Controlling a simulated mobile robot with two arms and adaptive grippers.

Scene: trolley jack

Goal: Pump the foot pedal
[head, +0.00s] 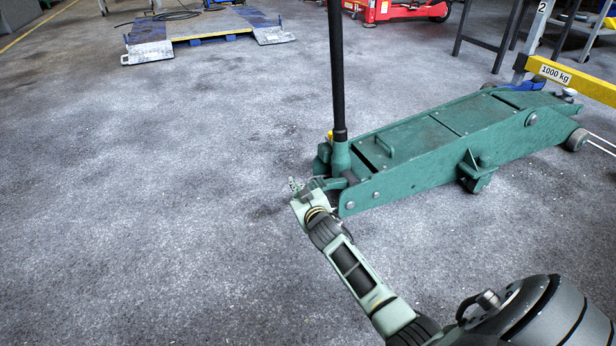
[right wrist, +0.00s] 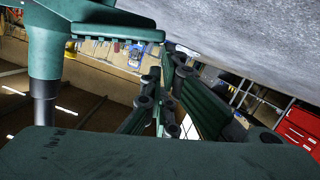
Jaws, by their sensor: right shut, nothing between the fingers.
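The green trolley jack (head: 430,140) stands on the floor at the right of the head view. Its black handle (head: 337,70) rises upright from a green socket (head: 341,158) at its near left end. A small green flat piece, which looks like the foot pedal (head: 328,184), sticks out low beside the socket. A flat green plate beside the socket, likely the pedal (right wrist: 110,20), shows at the top of the right wrist view. My right gripper (head: 294,186) is shut and empty, close beside the pedal. I cannot tell whether they touch. My left gripper is out of view.
A yellow beam marked 1000 kg (head: 570,80) stands over the jack's far end. A low platform with ramps (head: 205,25) lies at the back left, and a red jack (head: 390,10) stands at the back. The grey floor (head: 140,180) to the left is clear.

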